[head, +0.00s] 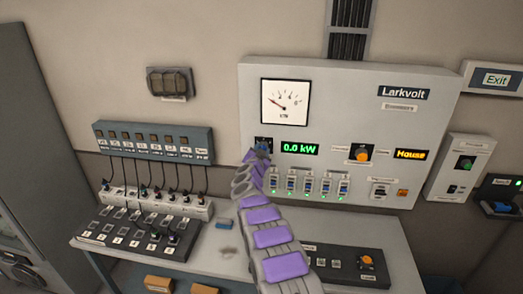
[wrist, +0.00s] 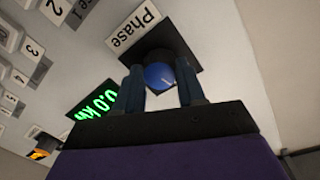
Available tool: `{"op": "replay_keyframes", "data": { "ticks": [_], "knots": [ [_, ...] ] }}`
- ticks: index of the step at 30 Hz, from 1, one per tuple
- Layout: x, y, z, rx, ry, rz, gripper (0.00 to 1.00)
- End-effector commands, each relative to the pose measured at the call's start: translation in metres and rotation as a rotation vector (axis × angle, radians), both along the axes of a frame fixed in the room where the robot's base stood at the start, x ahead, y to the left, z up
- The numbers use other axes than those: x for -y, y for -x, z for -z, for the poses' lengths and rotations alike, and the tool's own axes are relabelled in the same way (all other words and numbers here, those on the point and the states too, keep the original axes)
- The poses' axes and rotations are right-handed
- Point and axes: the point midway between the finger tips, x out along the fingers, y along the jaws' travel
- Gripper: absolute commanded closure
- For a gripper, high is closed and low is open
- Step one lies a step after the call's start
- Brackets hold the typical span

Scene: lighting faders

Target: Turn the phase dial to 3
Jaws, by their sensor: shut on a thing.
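The phase dial is a blue round knob (wrist: 159,76) on a dark square plate below a white "Phase" label (wrist: 134,27) in the wrist view. My gripper (wrist: 160,84) has its two dark fingers on either side of the knob, shut on it. In the head view my purple and grey arm reaches up to the Larkvolt panel (head: 420,130), and my gripper (head: 260,152) is at the dial's dark plate (head: 263,142), left of the green display. The gripper covers most of the dial there. The dial's pointer and numbers cannot be read.
The green display (head: 299,148) reads 0.0 kW, beside the dial. An orange knob (head: 361,153) and a "House" display (head: 411,155) are to the right. A desk with fader boards (head: 137,228) stands below.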

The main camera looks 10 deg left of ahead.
Motion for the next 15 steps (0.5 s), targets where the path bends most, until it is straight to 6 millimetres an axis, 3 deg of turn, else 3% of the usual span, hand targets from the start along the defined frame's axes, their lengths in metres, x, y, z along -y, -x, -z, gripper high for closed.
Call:
{"op": "replay_keyframes", "data": {
  "ticks": [15],
  "knots": [
    [-0.0016,0.0007,0.0027,0.014,-0.491,-0.002,0.91]
  ]
}}
